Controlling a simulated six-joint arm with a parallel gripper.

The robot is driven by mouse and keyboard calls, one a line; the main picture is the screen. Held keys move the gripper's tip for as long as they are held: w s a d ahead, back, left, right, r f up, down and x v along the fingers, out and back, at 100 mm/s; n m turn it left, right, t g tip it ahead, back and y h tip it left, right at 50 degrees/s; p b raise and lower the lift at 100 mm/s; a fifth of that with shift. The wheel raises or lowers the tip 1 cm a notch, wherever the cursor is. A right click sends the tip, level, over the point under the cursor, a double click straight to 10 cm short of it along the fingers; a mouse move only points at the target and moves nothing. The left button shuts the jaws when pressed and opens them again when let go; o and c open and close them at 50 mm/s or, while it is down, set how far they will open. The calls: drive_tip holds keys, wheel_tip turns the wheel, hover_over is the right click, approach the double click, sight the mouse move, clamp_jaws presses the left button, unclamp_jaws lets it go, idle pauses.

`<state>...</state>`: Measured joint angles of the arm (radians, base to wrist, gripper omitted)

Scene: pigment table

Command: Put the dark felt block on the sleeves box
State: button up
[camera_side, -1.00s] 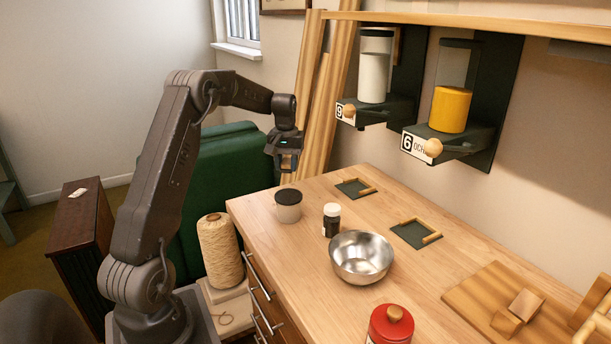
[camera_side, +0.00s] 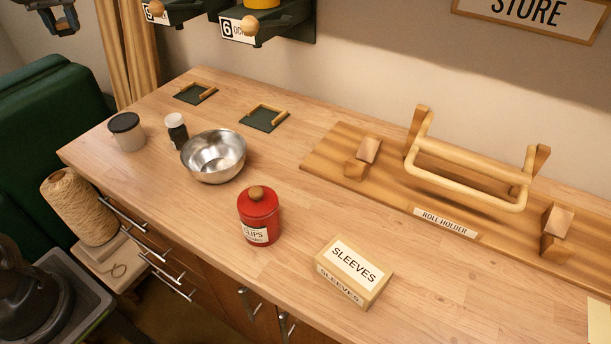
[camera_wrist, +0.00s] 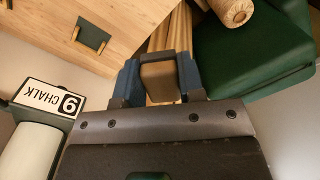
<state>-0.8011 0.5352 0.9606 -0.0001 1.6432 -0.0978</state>
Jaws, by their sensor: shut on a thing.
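The sleeves box (camera_side: 350,272) is a small wooden box with white SLEEVES labels, near the front edge of the bench in the side view. Its top is bare. My gripper (camera_side: 64,31) is at the top left edge of the side view, up in the air and far from the box. In the wrist view my gripper (camera_wrist: 158,62) has its blue-grey fingers on both sides of a tan block with a dark edge (camera_wrist: 159,83), seemingly the dark felt block. The block is hard to make out in the side view.
A red clips jar (camera_side: 260,216) stands left of the box. A steel bowl (camera_side: 213,156), a small dark bottle (camera_side: 177,132) and a lidded grey pot (camera_side: 127,133) stand farther left. A wooden roll holder (camera_side: 330,160) lies behind. Pigment dispensers (camera_side: 248,25) overhang the back.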

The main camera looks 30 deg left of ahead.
wheel_tip(320, 180, up, 8)
drive_tip(key=shift+f, duration=0.2)
drive_tip(key=w+d+m, duration=0.2)
drive_tip(key=w+d, duration=0.1)
drive_tip(key=d, duration=0.8)
drive_tip(key=w+d+m, duration=0.1)
drive_tip(key=w+d, duration=0.3)
drive_tip(key=d, duration=0.6)
drive_tip(key=w+d+m, duration=0.2)
drive_tip(key=w+d, duration=0.1)
drive_tip(key=d, duration=0.8)
drive_tip(key=m, duration=0.5)
hover_over(350, 271)
wheel_tip(350, 271, down, 25)
drive_tip(key=shift+f, duration=2.05)
drive_tip(key=shift+f, duration=0.15)
